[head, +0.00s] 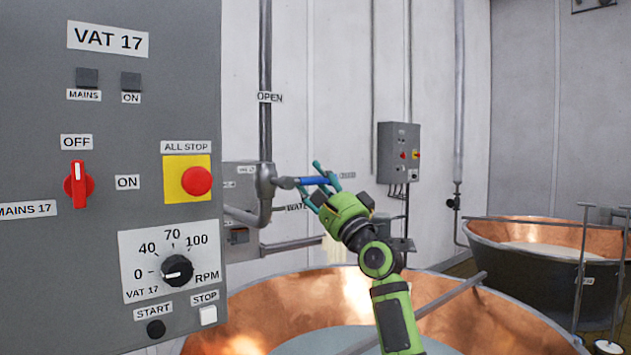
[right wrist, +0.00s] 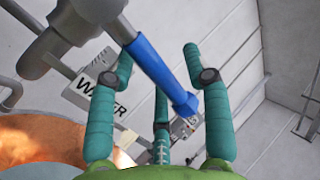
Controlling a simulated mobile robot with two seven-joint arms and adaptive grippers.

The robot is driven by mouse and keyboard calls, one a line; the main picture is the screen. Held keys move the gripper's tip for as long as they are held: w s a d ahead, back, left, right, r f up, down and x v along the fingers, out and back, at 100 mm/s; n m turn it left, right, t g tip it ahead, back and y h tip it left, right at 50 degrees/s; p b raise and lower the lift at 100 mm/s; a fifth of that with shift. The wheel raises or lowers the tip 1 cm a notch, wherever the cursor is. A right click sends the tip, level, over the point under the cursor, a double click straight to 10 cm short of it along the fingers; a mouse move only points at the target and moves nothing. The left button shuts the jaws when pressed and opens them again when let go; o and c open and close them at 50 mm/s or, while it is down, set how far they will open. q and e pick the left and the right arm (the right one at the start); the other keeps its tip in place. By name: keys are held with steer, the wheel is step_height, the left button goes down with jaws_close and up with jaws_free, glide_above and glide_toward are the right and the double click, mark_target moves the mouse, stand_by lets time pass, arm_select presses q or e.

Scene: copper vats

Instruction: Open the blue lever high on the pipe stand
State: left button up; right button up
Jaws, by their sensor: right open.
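The blue lever (head: 311,181) sticks out roughly level to the right from the grey valve (head: 266,182) on the pipe stand. An OPEN label (head: 270,97) is on the stand above it, and a partly hidden label (head: 347,175) is off the lever's end. My right gripper (head: 309,176) is open, its green fingers around the lever's outer part. In the right wrist view the blue lever (right wrist: 158,72) runs between the spread teal fingers (right wrist: 157,58), which are not closed on it. My left gripper is not in view.
The grey VAT 17 panel (head: 105,100) with knobs and buttons fills the left. A copper vat (head: 255,310) lies below my right arm, with a grey bar (head: 440,305) across it. A WATER label (head: 297,207) is under the lever. Another vat (head: 520,235) stands at right.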

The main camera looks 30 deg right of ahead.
jaws_close()
